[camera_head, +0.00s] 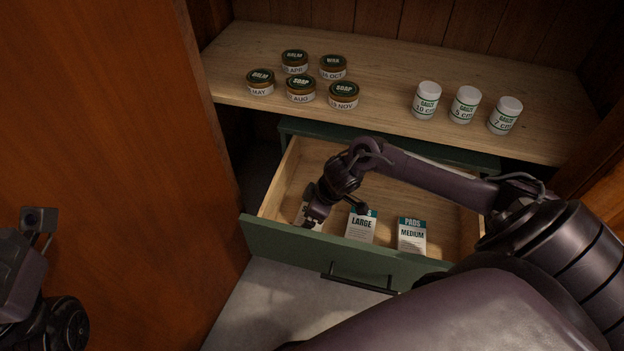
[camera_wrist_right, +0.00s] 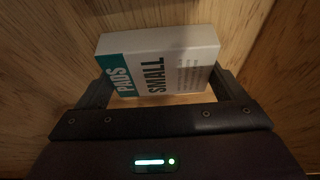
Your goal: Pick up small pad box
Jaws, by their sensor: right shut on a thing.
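The small pad box (camera_wrist_right: 165,62), white with a teal band reading PADS and SMALL, is between the fingers of my right gripper (camera_wrist_right: 168,92) in the right wrist view. The gripper is shut on it. In the head view my right gripper (camera_head: 311,218) reaches down into the left end of the open drawer, and it mostly hides the small box (camera_head: 300,212). My left gripper is at the lower left of the head view, where only part of the arm end (camera_head: 25,265) shows; its fingers cannot be made out.
The large pad box (camera_head: 361,227) and medium pad box (camera_head: 412,236) stand in the green-fronted drawer (camera_head: 300,245), right of my gripper. Several labelled tins (camera_head: 300,90) and three white gauze jars (camera_head: 464,106) stand on the shelf (camera_head: 390,80) above. A wooden panel (camera_head: 110,130) borders the left.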

